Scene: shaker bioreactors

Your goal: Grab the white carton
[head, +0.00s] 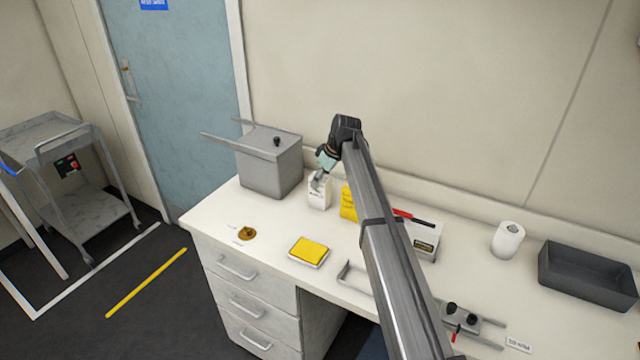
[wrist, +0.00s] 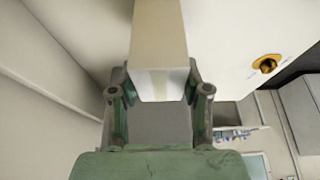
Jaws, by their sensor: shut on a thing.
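The white carton (head: 319,196) stands on the white bench in the head view, just right of the grey box and left of a yellow item. In the wrist view the carton (wrist: 157,50) is a pale upright block between the two fingers. My gripper (head: 320,178) reaches down to the carton's top from above. In the wrist view my gripper (wrist: 157,95) has one green finger on each side of the carton and is shut on it. I cannot tell whether the carton's base touches the bench.
A grey box (head: 270,172) with a lid stands close on the left. A yellow item (head: 349,203) stands close on the right. A yellow sponge-like block (head: 309,249) and a small amber dish (head: 246,233) lie in front. A paper roll (head: 508,239) and a dark tray (head: 587,277) stand far right.

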